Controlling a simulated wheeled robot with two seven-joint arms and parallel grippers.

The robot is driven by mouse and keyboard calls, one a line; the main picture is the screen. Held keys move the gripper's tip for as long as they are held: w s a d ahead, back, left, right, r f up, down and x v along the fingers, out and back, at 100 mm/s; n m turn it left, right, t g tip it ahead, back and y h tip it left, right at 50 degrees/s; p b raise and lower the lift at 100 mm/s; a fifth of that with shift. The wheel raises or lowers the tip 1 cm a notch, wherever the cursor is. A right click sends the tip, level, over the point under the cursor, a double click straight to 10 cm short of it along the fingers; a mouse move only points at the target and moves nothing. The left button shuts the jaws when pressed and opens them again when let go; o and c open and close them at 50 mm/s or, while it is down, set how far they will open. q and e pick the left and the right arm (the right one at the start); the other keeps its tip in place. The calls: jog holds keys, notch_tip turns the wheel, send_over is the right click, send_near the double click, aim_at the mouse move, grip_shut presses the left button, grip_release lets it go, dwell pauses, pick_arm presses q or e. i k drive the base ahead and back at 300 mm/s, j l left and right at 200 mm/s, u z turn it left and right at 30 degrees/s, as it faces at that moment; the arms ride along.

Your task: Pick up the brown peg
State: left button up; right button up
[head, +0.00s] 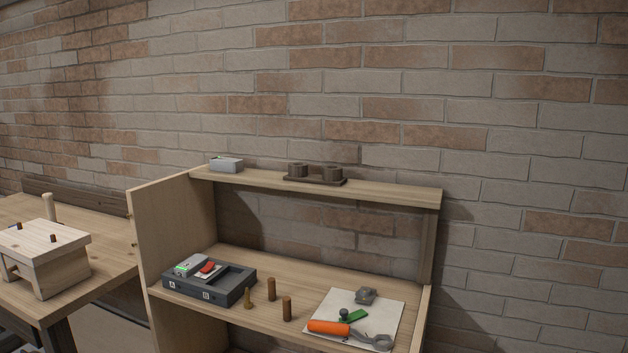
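Two brown pegs stand upright on the wooden shelf, one nearer (287,309) and one a little behind it to the left (272,290). A shorter, yellowish-brown peg-like piece (248,295) stands left of them, close to the dark grey case. I cannot tell which of these is the task's peg. Small dark brown pegs also show in the top of the wooden block stand at far left, one near its middle (53,238). Neither of my grippers is in view.
The dark grey case (228,290) with a red and a green part sits left of the pegs. Right of them a white sheet (392,318) holds an orange cylinder (328,327) and grey parts. An upper shelf (400,191) overhangs behind. A side panel (165,235) bounds the left.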

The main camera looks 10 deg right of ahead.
aim_at(272, 283)
jog(key=i+j+u, duration=0.25)
jog(key=i+u, duration=0.15)
jog(key=i, duration=0.2)
jog(key=i+u, duration=0.45)
jog(key=i+j, duration=0.05)
jog(key=i, duration=0.1)
